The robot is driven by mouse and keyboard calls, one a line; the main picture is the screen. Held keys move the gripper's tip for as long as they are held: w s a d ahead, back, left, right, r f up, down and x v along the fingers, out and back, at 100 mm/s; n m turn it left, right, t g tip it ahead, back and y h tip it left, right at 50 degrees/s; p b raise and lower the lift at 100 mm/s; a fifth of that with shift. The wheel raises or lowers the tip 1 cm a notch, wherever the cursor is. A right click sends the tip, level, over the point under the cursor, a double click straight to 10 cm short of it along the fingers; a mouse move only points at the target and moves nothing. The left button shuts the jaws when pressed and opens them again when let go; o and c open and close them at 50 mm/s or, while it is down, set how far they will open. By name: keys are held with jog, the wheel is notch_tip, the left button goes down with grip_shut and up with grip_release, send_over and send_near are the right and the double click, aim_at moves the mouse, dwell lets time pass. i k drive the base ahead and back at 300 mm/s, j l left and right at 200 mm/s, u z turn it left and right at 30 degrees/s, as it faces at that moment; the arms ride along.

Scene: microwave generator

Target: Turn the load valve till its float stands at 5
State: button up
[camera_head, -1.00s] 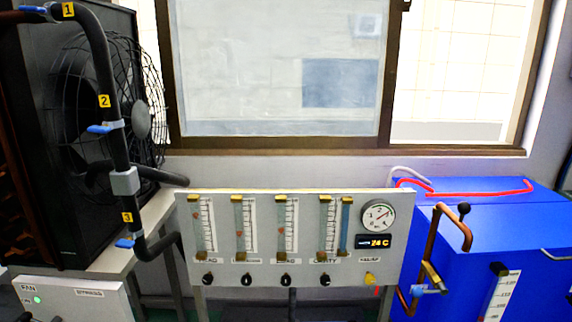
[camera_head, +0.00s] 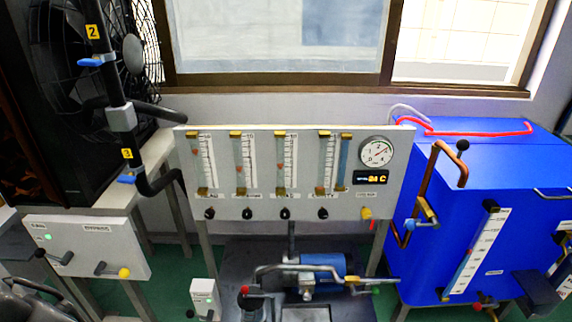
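A pale flowmeter panel (camera_head: 222,175) stands in the middle of the view. It carries several upright glass tubes with printed scales and a row of black valve knobs below. The labels are too blurred to tell for certain which knob is the load valve.
A dial gauge (camera_head: 376,153), orange display (camera_head: 370,178) and yellow knob (camera_head: 366,213) are at the panel's right. A blue tank (camera_head: 425,265) stands right, a caged fan (camera_head: 95,60) left. A pump with pipes (camera_head: 322,264) lies below the panel. A white control box (camera_head: 90,245) is lower left.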

aim_at(210, 213)
jog(key=j+z, duration=0.2)
jog(key=j, duration=0.2)
jog(key=k+j+z, duration=0.15)
jog(key=j, duration=0.25)
jog(key=k+j+z, duration=0.2)
jog(key=j, duration=0.2)
jog(key=i+j, duration=0.1)
jog(key=i, duration=0.2)
jog(key=i+j, duration=0.1)
jog(key=i, duration=0.15)
